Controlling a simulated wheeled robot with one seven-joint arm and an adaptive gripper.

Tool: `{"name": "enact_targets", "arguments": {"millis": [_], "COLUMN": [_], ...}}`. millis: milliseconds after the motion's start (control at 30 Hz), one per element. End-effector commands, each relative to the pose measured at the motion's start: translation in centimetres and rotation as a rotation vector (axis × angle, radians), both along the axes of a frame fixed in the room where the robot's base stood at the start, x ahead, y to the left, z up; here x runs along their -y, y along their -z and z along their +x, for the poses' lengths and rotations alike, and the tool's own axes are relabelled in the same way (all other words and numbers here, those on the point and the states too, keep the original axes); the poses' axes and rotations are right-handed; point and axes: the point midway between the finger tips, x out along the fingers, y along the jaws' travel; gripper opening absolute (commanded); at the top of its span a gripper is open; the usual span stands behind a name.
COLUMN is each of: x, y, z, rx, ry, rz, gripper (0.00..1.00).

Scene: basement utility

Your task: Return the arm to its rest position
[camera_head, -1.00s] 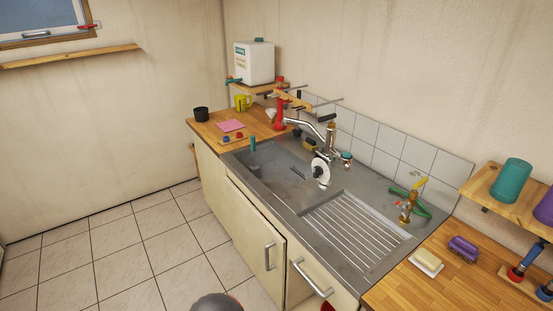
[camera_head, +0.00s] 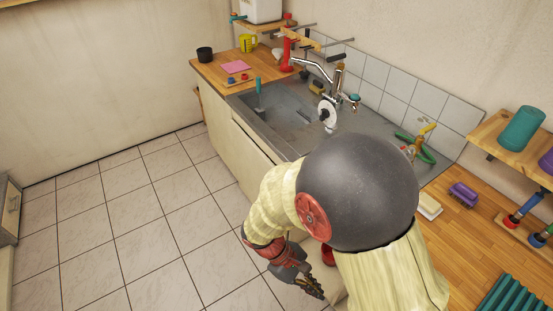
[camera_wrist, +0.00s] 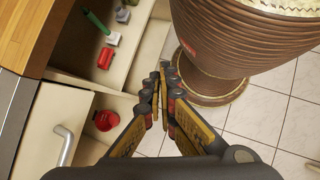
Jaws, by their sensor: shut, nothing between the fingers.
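My arm reaches across the lower right of the head view and bends down in front of the counter. My gripper (camera_head: 314,289) hangs low there, beside the cabinet front and above the tiled floor. In the wrist view my gripper (camera_wrist: 164,82) points away from the camera with its fingertips together and nothing between them. The arm hides part of the sink unit and cabinet front.
An open drawer (camera_wrist: 142,45) holding red, green and white items lies left of the gripper. Below it, a red object (camera_wrist: 106,120) sits near a metal handle (camera_wrist: 66,146). The metal sink (camera_head: 285,103) stands behind my arm. Tiled floor (camera_head: 150,220) is clear at left.

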Motion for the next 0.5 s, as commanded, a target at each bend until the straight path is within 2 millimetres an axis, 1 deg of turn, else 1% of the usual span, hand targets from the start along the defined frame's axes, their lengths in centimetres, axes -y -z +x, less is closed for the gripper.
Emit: {"name": "enact_targets", "arguments": {"millis": [33,233,367,500], "x": [-0.1,-0.4,-0.1,0.6], "y": [-1.6,-6.9,-10.5,-14.3], "z": [0.1,0.2,0.2,0.2], "rx": [0.043,0.204,0.317,0.446], "ry": [0.055,0.259,0.376,0.49], "rz": [0.053,0.243,0.356,0.466], "gripper": [0.0,0.0,0.0,0.0]}}
